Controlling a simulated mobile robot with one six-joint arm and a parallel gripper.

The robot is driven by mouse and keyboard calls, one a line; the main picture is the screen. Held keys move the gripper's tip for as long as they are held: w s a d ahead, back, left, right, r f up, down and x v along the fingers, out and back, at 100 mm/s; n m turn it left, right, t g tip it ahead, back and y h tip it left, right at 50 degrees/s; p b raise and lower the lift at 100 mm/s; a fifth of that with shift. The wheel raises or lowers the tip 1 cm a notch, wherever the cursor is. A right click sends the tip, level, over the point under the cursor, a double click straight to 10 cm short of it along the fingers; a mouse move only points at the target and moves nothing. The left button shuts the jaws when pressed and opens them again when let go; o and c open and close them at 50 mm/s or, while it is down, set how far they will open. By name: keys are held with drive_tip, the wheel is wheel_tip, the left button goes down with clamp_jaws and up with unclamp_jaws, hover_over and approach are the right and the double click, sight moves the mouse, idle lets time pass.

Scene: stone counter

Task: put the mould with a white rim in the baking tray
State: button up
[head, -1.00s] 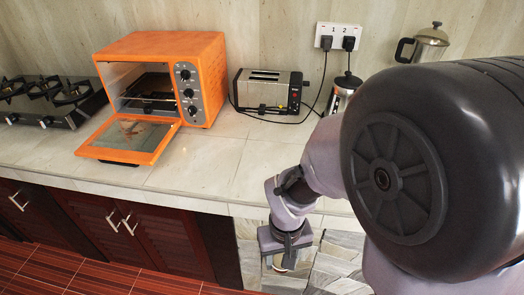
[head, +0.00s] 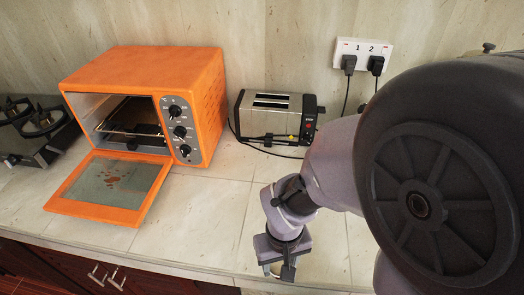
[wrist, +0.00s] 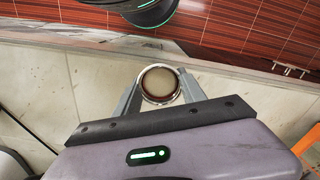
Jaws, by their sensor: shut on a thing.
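The mould with a white rim (wrist: 160,82) shows in the wrist view as a small round cup with a brownish inside. My gripper (wrist: 160,88) is shut on it, one finger on each side. In the head view my gripper (head: 284,270) points down over the front part of the counter, and the mould is hard to make out there. The orange oven (head: 195,85) stands to the left with its door open. Inside it is a wire rack with a dark, flat piece (head: 138,128) that may be the baking tray; its shape is partly hidden in shadow.
The lowered oven door (head: 75,205) reaches toward the counter's front edge. A toaster (head: 270,115) with a cord stands behind my arm, below a wall socket (head: 362,55). A hob (head: 35,125) is at far left. Bare counter (head: 195,225) lies between door and gripper.

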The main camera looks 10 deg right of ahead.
drive_tip(key=shift+w, duration=0.75)
drive_tip(key=w+d+b, duration=0.1)
drive_tip(key=w, duration=0.3)
drive_tip(key=w+d+f+b, duration=0.1)
drive_tip(key=w, duration=0.4)
drive_tip(key=w+d, duration=0.2)
drive_tip(key=w, duration=0.3)
drive_tip(key=shift+w+f+b, duration=0.15)
drive_tip(key=shift+f+b, duration=0.1)
drive_tip(key=shift+b, duration=0.15)
drive_tip(key=shift+w+f+b, duration=0.1)
drive_tip(key=shift+f+b, duration=0.9)
drive_tip(key=shift+f, duration=0.7)
drive_tip(key=shift+f, duration=0.15)
drive_tip(key=o, duration=1.4)
